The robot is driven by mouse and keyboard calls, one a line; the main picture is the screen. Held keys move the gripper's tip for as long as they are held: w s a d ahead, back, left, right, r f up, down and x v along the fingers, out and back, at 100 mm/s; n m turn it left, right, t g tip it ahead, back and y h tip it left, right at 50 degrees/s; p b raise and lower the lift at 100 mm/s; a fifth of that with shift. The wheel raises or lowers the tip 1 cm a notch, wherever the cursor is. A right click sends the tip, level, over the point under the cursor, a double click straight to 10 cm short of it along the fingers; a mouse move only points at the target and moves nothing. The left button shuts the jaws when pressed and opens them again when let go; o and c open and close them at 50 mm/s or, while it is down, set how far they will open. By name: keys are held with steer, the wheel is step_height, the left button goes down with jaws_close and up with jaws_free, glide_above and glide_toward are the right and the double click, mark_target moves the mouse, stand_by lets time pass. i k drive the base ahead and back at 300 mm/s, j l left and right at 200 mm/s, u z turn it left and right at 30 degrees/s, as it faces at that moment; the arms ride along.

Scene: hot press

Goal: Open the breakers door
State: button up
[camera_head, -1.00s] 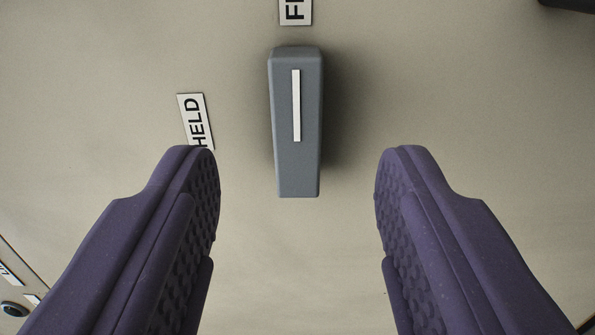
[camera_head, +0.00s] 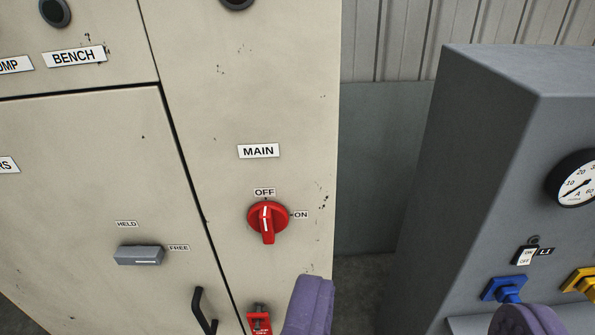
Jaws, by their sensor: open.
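The breakers door (camera_head: 75,195) is the large beige lower-left panel; a cut-off label (camera_head: 7,165) ending in "RS" shows at its left edge. It looks closed, with a narrow dark seam along its top and right side. A grey latch (camera_head: 138,255) on it lies horizontal, with one end at the FREE label (camera_head: 179,247); the HELD label (camera_head: 127,224) is above it. A black pull handle (camera_head: 203,310) is near the door's right edge, its lower end cut off. My gripper (camera_head: 418,300) is open and empty, low in view, right of the handle.
Right of the door, a fixed panel carries a red MAIN switch (camera_head: 267,220) between OFF and ON labels, and a red device (camera_head: 258,320) below it. A grey console (camera_head: 490,170) with a gauge and coloured switches stands at the right. A gap separates the two.

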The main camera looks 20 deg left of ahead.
mark_target(86, 175)
steer(key=u, duration=1.4)
